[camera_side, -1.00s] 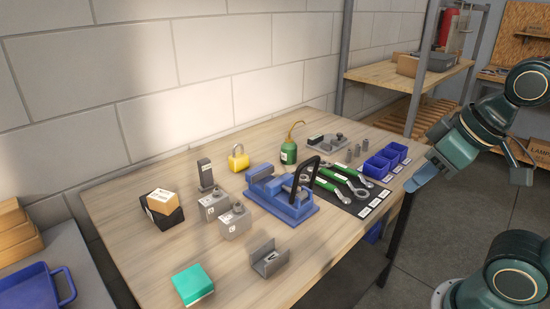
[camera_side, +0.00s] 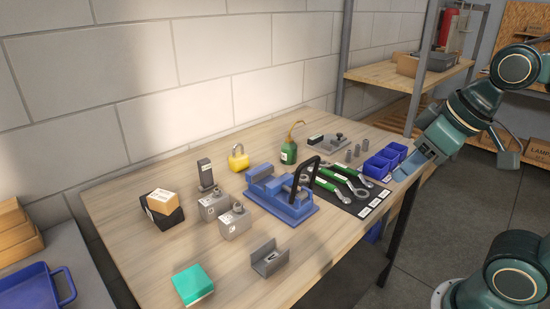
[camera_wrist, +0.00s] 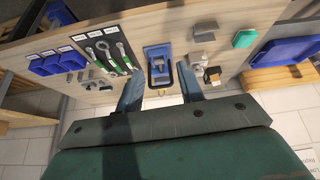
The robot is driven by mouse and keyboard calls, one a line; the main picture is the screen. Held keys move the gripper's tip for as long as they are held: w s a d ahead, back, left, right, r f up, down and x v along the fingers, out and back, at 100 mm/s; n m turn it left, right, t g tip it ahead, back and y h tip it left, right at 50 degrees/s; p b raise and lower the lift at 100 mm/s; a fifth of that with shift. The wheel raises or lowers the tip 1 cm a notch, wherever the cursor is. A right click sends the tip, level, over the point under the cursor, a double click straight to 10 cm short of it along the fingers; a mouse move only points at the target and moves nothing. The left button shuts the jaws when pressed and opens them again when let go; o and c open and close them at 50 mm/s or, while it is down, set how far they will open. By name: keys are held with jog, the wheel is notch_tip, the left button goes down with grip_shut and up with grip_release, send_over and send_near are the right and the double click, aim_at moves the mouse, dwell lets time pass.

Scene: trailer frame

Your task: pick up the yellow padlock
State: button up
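The yellow padlock (camera_side: 238,158) stands upright on the wooden bench, toward the wall, with its shackle up. It is behind the blue vise (camera_side: 283,195) and left of the green oil can (camera_side: 289,150). I cannot make it out clearly in the wrist view. My gripper (camera_side: 402,170) is at the bench's right end, far from the padlock, with nothing in it. In the wrist view my gripper (camera_wrist: 159,82) has its two fingers wide apart, with the vise (camera_wrist: 158,66) showing beyond and between them.
Blue bins (camera_side: 376,167) and a black mat with green-handled wrenches (camera_side: 345,183) lie near my gripper. The wall bounds the bench behind.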

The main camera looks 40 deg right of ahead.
jog(key=w+d+r+n+y, duration=0.1)
jog(key=w+r+n, duration=0.2)
jog(key=w, duration=0.9)
jog(key=w+d+r+n, duration=0.15)
jog(key=w+n, duration=0.25)
jog(key=w, duration=0.8)
jog(key=w+d+f+n, duration=0.2)
jog(key=w+f, duration=0.1)
jog(key=w, duration=0.4)
jog(key=w+d+f+n, duration=0.2)
jog(key=w+f, duration=0.1)
jog(key=w, duration=0.4)
jog(key=w+d+f+n+y, duration=0.1)
jog(key=w+d+f+n, duration=0.1)
jog(key=w+f, duration=0.2)
jog(key=w, duration=0.3)
jog(key=shift+w+d+t, duration=0.15)
jog(key=shift+w+t, duration=0.25)
jog(key=shift+f, duration=0.2)
jog(key=x, duration=0.8)
jog(key=shift+w, duration=0.2)
jog(key=shift+f, duration=0.15)
